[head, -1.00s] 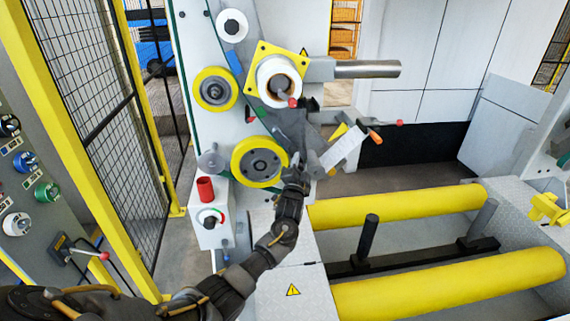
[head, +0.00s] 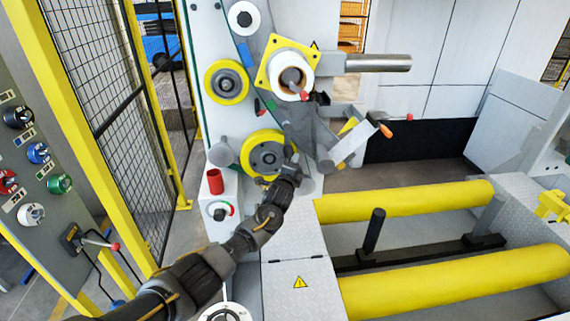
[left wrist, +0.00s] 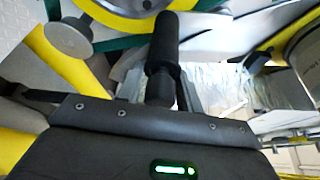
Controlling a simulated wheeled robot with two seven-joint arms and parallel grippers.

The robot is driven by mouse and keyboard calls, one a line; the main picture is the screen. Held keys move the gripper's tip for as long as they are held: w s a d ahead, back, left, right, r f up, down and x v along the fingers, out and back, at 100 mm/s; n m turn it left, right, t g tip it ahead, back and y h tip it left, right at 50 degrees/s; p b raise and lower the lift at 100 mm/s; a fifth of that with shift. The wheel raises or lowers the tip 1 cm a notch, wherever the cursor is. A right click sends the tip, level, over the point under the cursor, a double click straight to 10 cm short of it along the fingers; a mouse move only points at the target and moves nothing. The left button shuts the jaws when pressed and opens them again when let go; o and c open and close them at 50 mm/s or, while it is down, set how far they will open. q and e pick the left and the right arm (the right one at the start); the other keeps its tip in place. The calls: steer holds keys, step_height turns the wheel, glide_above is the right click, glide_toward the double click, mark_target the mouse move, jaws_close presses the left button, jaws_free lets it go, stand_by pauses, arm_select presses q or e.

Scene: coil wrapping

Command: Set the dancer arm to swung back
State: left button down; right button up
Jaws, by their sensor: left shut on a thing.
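The wrapping head's plate carries yellow-rimmed rollers; the lower one (head: 251,151) is just left of my left gripper (head: 290,158). In the left wrist view my left gripper (left wrist: 160,92) is shut around a black cylindrical handle (left wrist: 166,40), which sticks out beyond the fingers. I take this handle to belong to the dancer arm; the arm itself is mostly hidden behind my gripper and wrist, so its exact angle is hard to tell. My right gripper is not in view.
A yellow square flange with a white roll (head: 289,66) is above my gripper. A white flap with an orange-tipped lever (head: 384,129) juts out at right. Yellow rollers (head: 410,201) lie at right; a control panel (head: 30,170) is far left.

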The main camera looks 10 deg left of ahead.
arm_select(q)
steer(key=shift+a+f, duration=0.15)
stand_by(0.4)
steer(key=c, duration=1.2)
jaws_free()
steer(key=shift+a, duration=0.15)
steer(key=shift+o, duration=0.2)
steer(key=shift+s, duration=0.1)
steer(key=s+r+b, duration=0.1)
steer(key=s, duration=0.9)
steer(key=shift+s+a, duration=0.35)
steer(key=shift+a, duration=0.05)
